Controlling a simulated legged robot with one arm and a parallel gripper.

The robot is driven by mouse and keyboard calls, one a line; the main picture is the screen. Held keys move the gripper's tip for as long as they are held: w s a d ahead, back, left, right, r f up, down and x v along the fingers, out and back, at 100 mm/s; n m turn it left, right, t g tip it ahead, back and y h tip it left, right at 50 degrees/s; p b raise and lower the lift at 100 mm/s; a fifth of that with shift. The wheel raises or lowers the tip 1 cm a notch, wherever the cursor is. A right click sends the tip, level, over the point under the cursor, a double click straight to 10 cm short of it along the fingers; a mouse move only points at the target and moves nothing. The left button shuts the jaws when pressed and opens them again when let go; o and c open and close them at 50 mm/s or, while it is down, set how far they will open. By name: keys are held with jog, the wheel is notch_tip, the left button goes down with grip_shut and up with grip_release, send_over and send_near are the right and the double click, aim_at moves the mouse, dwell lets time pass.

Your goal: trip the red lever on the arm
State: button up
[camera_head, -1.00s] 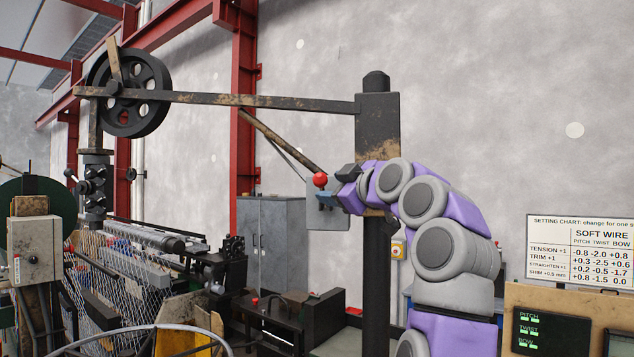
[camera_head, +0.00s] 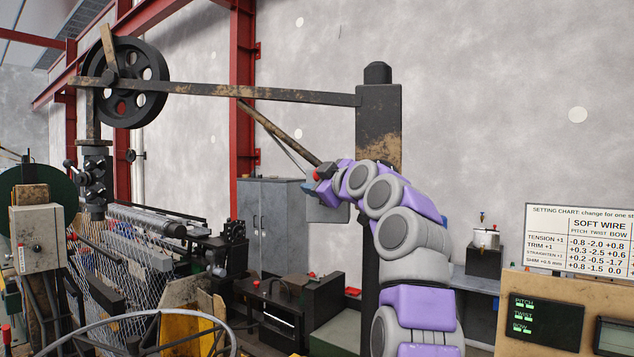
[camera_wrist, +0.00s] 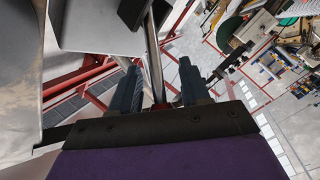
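The red lever's ball knob (camera_head: 317,174) shows in the head view, partly hidden by my gripper (camera_head: 313,183), at the grey plate (camera_head: 328,210) beside the dark post. In the wrist view, my gripper (camera_wrist: 157,75) has its two dark fingers apart. A shiny rod (camera_wrist: 154,62) runs between them, with a gap on both sides, apparently the lever's shaft. Its lower end looks reddish close to the palm. I cannot tell whether a finger touches it.
A long flat arm (camera_head: 220,92) runs from the dark post (camera_head: 379,120) to a spoked wheel (camera_head: 126,83) at left. A slanted brace (camera_head: 275,130) comes down near my gripper. A setting chart (camera_head: 585,237) and display panel stand at right.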

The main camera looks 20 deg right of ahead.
jog(key=c, duration=0.7)
jog(key=shift+r, duration=0.1)
grip_shut()
jog(key=shift+a, duration=0.1)
jog(key=shift+b, duration=0.35)
